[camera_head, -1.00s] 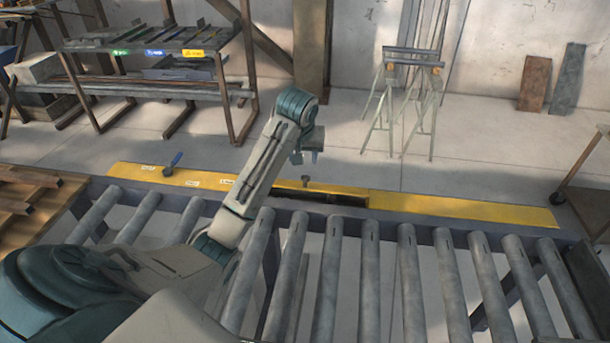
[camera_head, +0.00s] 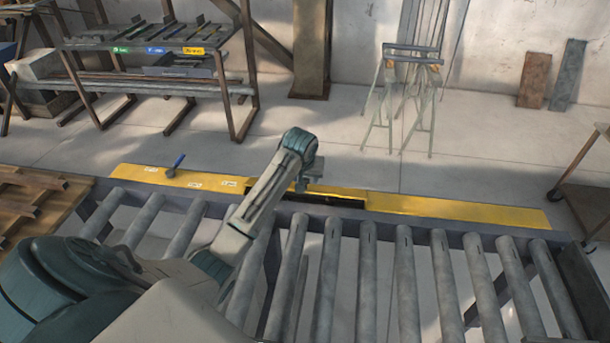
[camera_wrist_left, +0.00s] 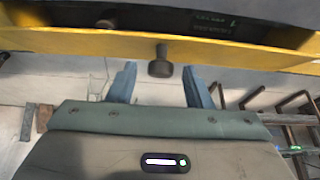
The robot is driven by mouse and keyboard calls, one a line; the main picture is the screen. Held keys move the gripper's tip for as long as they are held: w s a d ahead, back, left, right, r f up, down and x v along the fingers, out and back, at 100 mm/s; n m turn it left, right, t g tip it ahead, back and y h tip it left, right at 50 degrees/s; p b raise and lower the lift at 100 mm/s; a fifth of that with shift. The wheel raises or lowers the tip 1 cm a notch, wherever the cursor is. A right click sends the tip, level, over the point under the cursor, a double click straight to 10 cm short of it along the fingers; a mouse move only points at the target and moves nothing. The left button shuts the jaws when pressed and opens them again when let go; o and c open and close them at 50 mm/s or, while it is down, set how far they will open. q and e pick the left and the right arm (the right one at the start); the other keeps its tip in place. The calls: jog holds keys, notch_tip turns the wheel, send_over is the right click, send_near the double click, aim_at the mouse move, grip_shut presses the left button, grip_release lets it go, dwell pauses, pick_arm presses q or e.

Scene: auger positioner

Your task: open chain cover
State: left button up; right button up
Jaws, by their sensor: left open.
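A yellow guard strip (camera_head: 450,207) runs along the far side of the roller conveyor. A long dark opening (camera_head: 335,201) lies in it, with a yellow cover edge (camera_head: 345,191) behind. In the left wrist view, a dark knob (camera_wrist_left: 160,63) sticks out from the yellow cover edge (camera_wrist_left: 80,40); a dark panel with lettering (camera_wrist_left: 215,22) lies beyond. My left gripper (camera_head: 306,184) is at the opening. Its blue fingers are open, one on each side of the knob in the left wrist view (camera_wrist_left: 160,72). Contact cannot be told. The knob is hidden by my arm in the head view.
A blue-handled lever (camera_head: 175,165) stands on the strip's left part. Conveyor rollers (camera_head: 405,280) fill the foreground. Behind are a rack (camera_head: 240,95), a sawhorse (camera_head: 412,95) and a cart (camera_head: 585,180). The floor beyond the strip is mostly clear.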

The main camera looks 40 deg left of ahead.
pick_arm(q)
grip_shut()
pick_arm(e)
jog(key=shift+s+d, duration=0.15)
dwell(0.6)
pick_arm(q)
jog(key=shift+w+r, duration=0.1)
jog(key=shift+w, duration=0.05)
pick_arm(e)
jog(key=shift+s+f, duration=0.1)
jog(key=shift+s, duration=0.15)
